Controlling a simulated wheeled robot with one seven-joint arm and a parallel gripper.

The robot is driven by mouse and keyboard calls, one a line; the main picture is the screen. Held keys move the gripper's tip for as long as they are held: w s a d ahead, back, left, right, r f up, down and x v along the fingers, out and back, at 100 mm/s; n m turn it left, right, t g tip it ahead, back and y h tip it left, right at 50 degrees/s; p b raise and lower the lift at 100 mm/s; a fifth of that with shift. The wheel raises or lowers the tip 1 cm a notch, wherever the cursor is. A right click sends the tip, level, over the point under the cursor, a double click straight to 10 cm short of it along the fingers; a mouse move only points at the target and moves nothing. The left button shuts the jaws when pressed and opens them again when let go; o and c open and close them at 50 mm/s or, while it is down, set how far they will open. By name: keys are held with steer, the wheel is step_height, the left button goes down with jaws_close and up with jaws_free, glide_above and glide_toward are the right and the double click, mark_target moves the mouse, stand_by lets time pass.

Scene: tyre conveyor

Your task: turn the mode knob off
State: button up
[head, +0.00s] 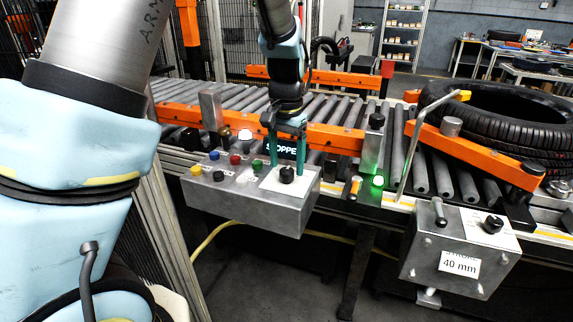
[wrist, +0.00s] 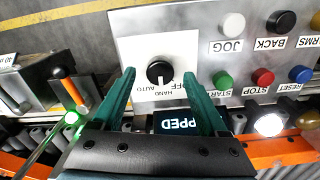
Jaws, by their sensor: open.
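The mode knob (head: 287,174) is a round black knob on a white plate on top of the grey control box (head: 245,212). In the wrist view the knob (wrist: 159,71) has the labels HAND, AUTO and OFF printed upside down around one side. A short light mark on it seems to point toward AUTO. My gripper (head: 287,163) is open, its two green fingers pointing down above the plate. In the wrist view the fingertips of my gripper (wrist: 158,77) lie on either side of the knob, with gaps; whether they reach its height I cannot tell.
Coloured buttons, including a green one (wrist: 223,80) and a red one (wrist: 263,77), sit beside the knob. A display (wrist: 177,123) reading STOPPED is behind it. The roller conveyor (head: 330,105) carries a tyre (head: 490,125). A second box (head: 460,250) stands right.

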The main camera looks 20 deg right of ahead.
steer(key=shift+f, duration=1)
jaws_close()
